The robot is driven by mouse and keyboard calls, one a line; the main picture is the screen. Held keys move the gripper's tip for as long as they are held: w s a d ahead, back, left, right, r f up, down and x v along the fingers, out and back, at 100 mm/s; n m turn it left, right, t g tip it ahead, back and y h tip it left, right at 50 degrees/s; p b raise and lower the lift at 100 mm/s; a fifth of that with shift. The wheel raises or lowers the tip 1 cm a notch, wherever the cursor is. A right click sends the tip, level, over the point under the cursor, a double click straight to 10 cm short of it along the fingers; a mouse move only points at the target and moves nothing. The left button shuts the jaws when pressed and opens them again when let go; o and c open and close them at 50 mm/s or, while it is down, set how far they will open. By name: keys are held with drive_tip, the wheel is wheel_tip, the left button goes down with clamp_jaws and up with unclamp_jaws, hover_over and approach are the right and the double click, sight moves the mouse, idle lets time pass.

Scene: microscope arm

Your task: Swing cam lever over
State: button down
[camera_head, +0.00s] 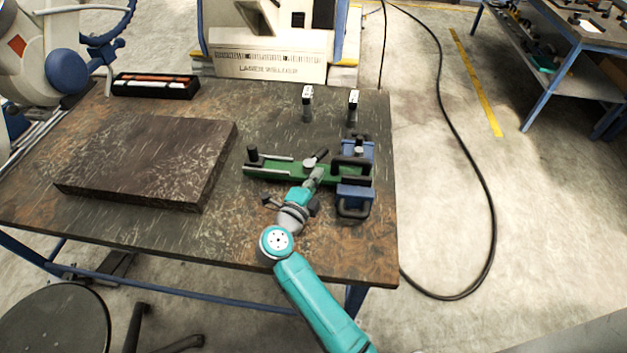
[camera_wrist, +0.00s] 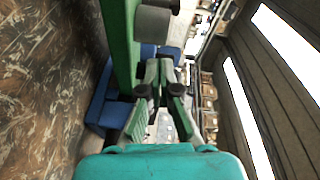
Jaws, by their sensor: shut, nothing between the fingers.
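A green bar fixture (camera_head: 277,171) lies on the table's right side. On it sits a grey round hub with a short dark cam lever (camera_head: 320,155) pointing up and right. My gripper (camera_head: 316,174) is shut and empty, at the near side of the bar just below the hub; whether it touches the lever cannot be told. In the wrist view my gripper (camera_wrist: 158,70) has its fingertips together beside the green bar (camera_wrist: 119,45) and below a grey cylinder (camera_wrist: 152,24). I cannot make out the dark lever in the wrist view.
Blue clamp blocks (camera_head: 354,196) with black handles stand at the bar's right end. Two small upright posts (camera_head: 307,103) stand behind. A large dark slab (camera_head: 145,160) lies to the left, and a black tray (camera_head: 155,86) at the back left. The near table area is clear.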

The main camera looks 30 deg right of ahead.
sight(325, 168)
drive_tip(key=shift+x, duration=2.9)
drive_tip(key=shift+d, duration=0.1)
